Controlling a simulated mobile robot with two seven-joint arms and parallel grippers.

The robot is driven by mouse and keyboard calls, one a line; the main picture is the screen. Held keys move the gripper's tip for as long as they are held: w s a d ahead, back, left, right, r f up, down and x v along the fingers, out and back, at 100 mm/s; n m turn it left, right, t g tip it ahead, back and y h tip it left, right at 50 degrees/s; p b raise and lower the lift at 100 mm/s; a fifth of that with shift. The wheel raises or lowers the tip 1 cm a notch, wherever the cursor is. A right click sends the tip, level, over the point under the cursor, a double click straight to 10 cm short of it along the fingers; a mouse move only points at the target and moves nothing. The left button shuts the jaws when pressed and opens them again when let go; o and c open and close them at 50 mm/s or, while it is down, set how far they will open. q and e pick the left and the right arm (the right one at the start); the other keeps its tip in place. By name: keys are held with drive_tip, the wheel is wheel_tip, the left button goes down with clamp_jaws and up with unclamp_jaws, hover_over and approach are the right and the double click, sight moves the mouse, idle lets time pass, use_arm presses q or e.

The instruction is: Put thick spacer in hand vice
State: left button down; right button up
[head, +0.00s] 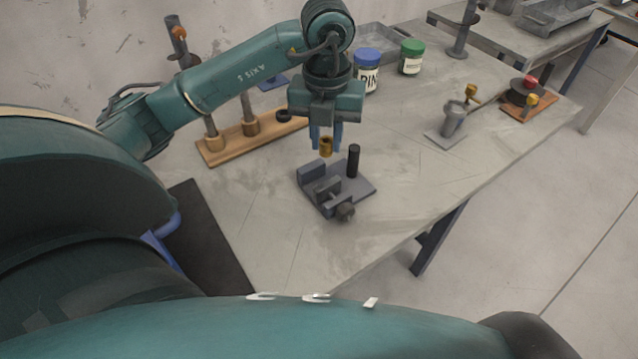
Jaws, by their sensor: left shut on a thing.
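My left gripper (326,133) points straight down with its blue fingers shut on a short brass-coloured cylinder, which I take to be the thick spacer (326,148). The spacer's lower end shows below the fingertips. In the picture, it appears just above the back edge of the hand vice (318,174); the exact height gap is hard to judge. The vice is grey, with a flat base, upright jaw blocks, a round knob at the front and a black upright post (353,161) at the back right. My right gripper is not in view.
A wooden base with upright posts (222,152) stands left of the vice. Two jars, blue-lidded (367,72) and green-lidded (411,58), stand behind. A grey stand (452,122) and a wooden block with red and yellow knobs (517,110) are at right. The table (400,205) is clear right of the vice.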

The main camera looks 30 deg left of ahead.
sight(319, 174)
use_arm(q)
drive_tip(key=f+n, duration=0.2)
drive_tip(key=f, duration=0.1)
drive_tip(key=a+f+n, duration=0.1)
drive_tip(key=f+n, duration=0.2)
drive_tip(key=f, duration=0.1)
drive_tip(key=f+n+p, duration=0.1)
drive_tip(key=f+n, duration=0.1)
drive_tip(key=f, duration=0.1)
drive_tip(key=shift+a+f+n, duration=0.2)
drive_tip(key=shift+a+n, duration=0.05)
drive_tip(key=shift+n, duration=0.15)
drive_tip(key=shift+f, duration=0.1)
drive_tip(key=shift+f, duration=0.15)
drive_tip(key=c, duration=1.2)
unclamp_jaws()
drive_tip(key=shift+c, duration=0.2)
